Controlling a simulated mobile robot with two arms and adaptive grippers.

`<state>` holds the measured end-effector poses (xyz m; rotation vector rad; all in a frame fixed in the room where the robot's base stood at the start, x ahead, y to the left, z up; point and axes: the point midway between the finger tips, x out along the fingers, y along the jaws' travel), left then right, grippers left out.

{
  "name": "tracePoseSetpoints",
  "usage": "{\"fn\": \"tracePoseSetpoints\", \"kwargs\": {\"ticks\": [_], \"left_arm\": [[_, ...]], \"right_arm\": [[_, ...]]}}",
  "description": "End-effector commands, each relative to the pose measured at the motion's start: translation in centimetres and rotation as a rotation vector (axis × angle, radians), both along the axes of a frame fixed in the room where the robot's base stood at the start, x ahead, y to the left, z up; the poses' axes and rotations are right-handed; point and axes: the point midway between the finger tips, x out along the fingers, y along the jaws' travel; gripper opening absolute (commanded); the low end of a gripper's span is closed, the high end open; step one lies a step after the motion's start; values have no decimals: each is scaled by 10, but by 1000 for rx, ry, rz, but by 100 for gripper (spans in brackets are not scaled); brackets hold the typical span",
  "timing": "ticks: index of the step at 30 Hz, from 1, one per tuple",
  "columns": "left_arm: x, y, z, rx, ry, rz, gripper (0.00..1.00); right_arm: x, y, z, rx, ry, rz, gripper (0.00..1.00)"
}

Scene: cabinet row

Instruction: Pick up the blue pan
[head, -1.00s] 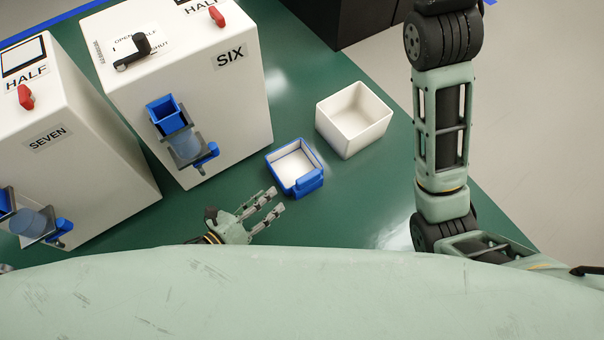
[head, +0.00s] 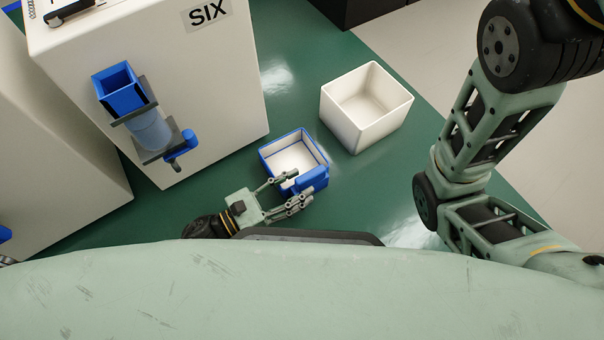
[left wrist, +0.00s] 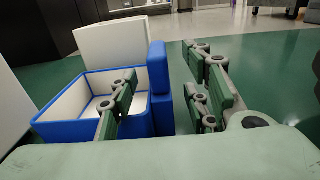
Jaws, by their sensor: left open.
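The blue pan (head: 265,158) is a square blue tray with a white inside and a raised blue handle block (head: 314,179) at its front right. My left gripper (head: 294,190) is open at the near side of the pan. In the left wrist view the handle (left wrist: 158,68) stands between the spread fingers, one finger over the pan and the others to the right. I cannot tell whether they touch it. My right gripper is out of view.
A white open box (head: 366,137) stands just behind and right of the pan. A white cabinet marked SIX (head: 190,80), with a blue spout (head: 121,90), stands to the left.

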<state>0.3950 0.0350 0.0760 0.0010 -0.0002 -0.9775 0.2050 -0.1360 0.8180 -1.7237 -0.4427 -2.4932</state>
Motion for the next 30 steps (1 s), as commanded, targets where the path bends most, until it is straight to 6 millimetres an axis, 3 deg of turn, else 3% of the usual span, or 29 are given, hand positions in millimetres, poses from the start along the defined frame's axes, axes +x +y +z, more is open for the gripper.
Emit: {"fn": "tracePoseSetpoints", "kwargs": {"ticks": [6, 17, 30], "left_arm": [[19, -24, -1, -1, -3, -2, 44], [26, -35, 2, 0, 1, 1, 44], [26, -34, 2, 0, 2, 1, 7]], "right_arm": [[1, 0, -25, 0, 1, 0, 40], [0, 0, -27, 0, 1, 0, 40], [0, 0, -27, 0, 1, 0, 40]]}}
